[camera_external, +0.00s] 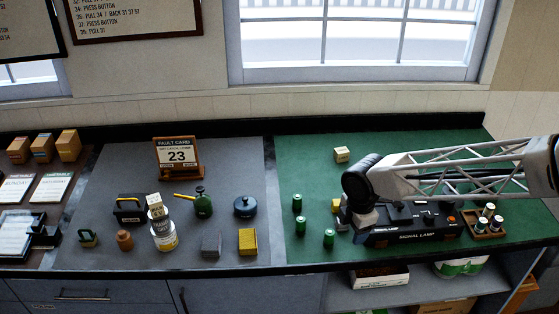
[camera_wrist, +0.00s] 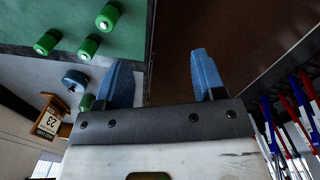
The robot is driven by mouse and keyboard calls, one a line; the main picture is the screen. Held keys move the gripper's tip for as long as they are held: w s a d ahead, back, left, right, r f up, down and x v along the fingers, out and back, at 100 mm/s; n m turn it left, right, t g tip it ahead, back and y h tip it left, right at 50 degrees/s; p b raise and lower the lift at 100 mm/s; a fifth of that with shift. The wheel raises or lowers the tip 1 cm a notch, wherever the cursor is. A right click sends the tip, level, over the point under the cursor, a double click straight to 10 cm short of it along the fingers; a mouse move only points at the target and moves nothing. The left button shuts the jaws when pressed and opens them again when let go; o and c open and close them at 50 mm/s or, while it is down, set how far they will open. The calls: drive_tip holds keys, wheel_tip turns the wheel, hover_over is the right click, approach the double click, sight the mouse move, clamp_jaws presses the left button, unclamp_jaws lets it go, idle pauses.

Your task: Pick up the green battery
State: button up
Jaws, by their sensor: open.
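Several green batteries stand on the green mat; three show clearly in the external view, one at the back (camera_external: 297,202), one in the middle (camera_external: 300,226) and one at the front (camera_external: 329,238). In the wrist view three green batteries (camera_wrist: 89,47) show at the upper left, beyond my left fingertip. My gripper (camera_wrist: 161,60) has blue fingers spread apart with nothing between them. It is apart from the batteries. In the external view my arm comes in from the right over the mat, and I cannot make out the fingers there.
A signal lamp box (camera_external: 412,232) stands right of the batteries, under my arm. A tray of small cylinders (camera_external: 484,225) is at the far right. A wooden block (camera_external: 341,154) sits behind. The grey mat at left holds a fault card (camera_external: 178,157), an oil can (camera_external: 203,203) and a yellow block (camera_external: 248,241).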

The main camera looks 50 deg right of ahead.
sight(328, 238)
drive_tip(key=w+d+f+n, duration=0.1)
drive_tip(key=w+f+n, duration=0.1)
drive_tip(key=w, duration=0.1)
drive_tip(key=w+d+f+n, duration=0.1)
drive_tip(key=w+f+n, duration=0.2)
drive_tip(key=w+d+f+n+g, duration=0.1)
drive_tip(key=w+d+f+n, duration=0.1)
drive_tip(key=w, duration=0.2)
drive_tip(key=shift+f, duration=0.4)
drive_tip(key=shift+f, duration=0.1)
drive_tip(key=shift+s+f, duration=0.1)
drive_tip(key=shift+f, duration=1.1)
drive_tip(key=shift+f, duration=0.1)
drive_tip(key=shift+s+d+f, duration=0.1)
drive_tip(key=shift+d+f, duration=0.05)
drive_tip(key=shift+f, duration=1.1)
drive_tip(key=shift+s+d+f, duration=0.1)
drive_tip(key=shift+f, duration=1.15)
drive_tip(key=shift+c, duration=0.3)
drive_tip(key=c, duration=1)
